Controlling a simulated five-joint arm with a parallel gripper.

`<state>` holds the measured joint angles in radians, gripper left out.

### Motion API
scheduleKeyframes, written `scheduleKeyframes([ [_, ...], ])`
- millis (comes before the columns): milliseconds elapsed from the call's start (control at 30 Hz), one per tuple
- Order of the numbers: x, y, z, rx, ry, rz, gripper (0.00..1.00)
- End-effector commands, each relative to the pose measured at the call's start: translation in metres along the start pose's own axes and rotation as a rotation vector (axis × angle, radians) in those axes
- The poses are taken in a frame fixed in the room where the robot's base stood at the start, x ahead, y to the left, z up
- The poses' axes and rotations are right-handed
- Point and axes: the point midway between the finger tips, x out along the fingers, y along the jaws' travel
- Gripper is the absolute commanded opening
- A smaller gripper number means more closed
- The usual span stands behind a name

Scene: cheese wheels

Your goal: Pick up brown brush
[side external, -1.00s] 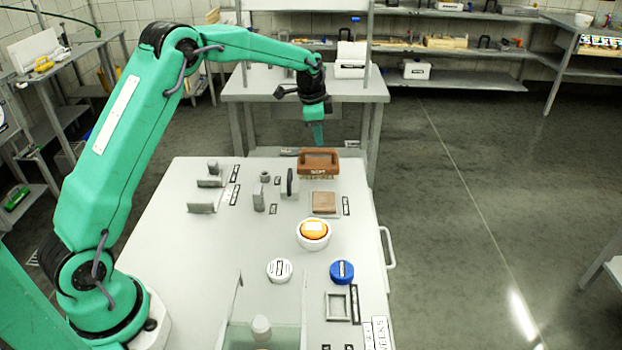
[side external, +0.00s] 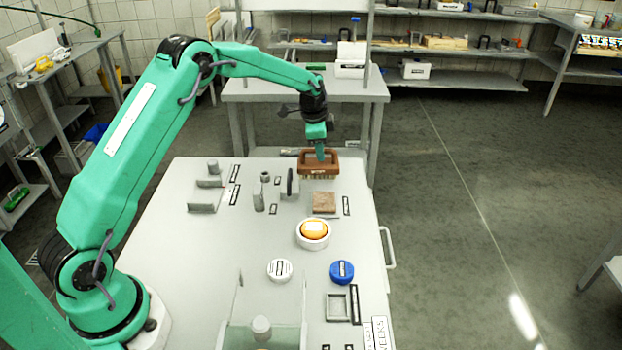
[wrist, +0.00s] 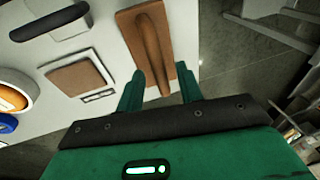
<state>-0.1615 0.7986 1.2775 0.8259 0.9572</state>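The brown brush (side external: 319,166) stands on its bristles near the far edge of the white table, with its handle upward. It also shows in the wrist view (wrist: 148,40) as a brown block with a long raised handle. My gripper (side external: 320,157) is above and at the brush handle in the side view. In the wrist view its two green fingers (wrist: 160,90) are apart, one on each side of the handle's near end. I cannot tell whether either finger touches the handle. The brush rests on the table.
Nearer on the table (side external: 220,270) are a brown square block (side external: 324,203), a white bowl with an orange item (side external: 313,233), a white round lid (side external: 279,270) and a blue round lid (side external: 342,271). Grey fittings (side external: 203,205) stand left of the brush. Another table (side external: 280,85) is behind.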

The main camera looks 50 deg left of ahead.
Motion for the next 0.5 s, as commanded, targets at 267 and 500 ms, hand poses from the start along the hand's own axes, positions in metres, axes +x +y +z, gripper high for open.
scheduleKeyframes([
  [267,0.021,0.0,0.0,0.0,0.001,-0.001,0.36],
  [500,0.021,0.0,0.0,0.0,0.001,-0.001,0.36],
])
